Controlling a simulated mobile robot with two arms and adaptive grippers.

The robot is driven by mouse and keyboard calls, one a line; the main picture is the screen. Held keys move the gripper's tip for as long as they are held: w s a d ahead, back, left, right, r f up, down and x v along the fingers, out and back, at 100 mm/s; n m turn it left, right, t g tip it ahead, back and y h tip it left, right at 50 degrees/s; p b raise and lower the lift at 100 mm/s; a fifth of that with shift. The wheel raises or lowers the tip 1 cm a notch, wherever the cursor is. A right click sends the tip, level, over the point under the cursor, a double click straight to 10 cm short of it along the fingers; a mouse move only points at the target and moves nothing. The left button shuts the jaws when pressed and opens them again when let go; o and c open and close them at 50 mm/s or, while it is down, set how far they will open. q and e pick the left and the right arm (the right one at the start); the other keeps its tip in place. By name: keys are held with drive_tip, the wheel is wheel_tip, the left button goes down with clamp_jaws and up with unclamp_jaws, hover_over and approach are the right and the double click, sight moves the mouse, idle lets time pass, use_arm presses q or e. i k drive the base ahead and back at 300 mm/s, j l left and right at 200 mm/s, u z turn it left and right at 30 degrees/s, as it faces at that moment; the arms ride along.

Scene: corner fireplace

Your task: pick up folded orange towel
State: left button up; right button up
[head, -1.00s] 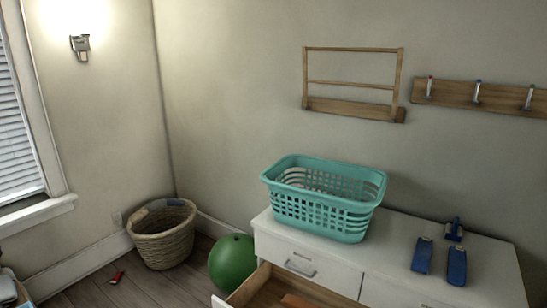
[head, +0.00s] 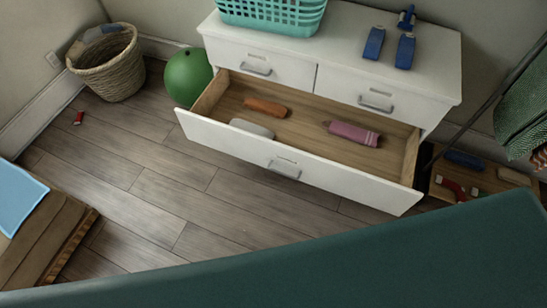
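The folded orange towel (head: 265,107) lies in the open lower drawer (head: 211,131) of the white dresser, toward the back and left of centre. A grey folded item (head: 251,128) lies in front of it, near the drawer's front panel.
A teal laundry basket (head: 272,12) and blue objects (head: 374,43) stand on the dresser top. A green ball (head: 188,77) and a wicker basket (head: 106,67) are on the floor at left. A teal surface (head: 330,262) fills the foreground. Open wooden floor lies before the drawer.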

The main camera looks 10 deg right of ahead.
sight(271, 108)
drive_tip(key=i+j+u, duration=0.65)
drive_tip(key=i, duration=0.15)
drive_tip(key=i+u, duration=0.35)
drive_tip(key=i+j, duration=0.1)
drive_tip(key=i, duration=0.4)
drive_tip(key=i+z, duration=0.1)
drive_tip(key=i, duration=0.35)
drive_tip(key=i+j+z, duration=0.1)
drive_tip(key=i+z, duration=0.15)
drive_tip(key=z, duration=0.15)
drive_tip(key=i+j+z, duration=0.15)
drive_tip(key=z, duration=0.2)
drive_tip(key=i+j+z, duration=0.25)
drive_tip(key=z, duration=0.15)
drive_tip(key=i+j+z, duration=0.15)
drive_tip(key=z, duration=0.25)
drive_tip(key=j, duration=0.1)
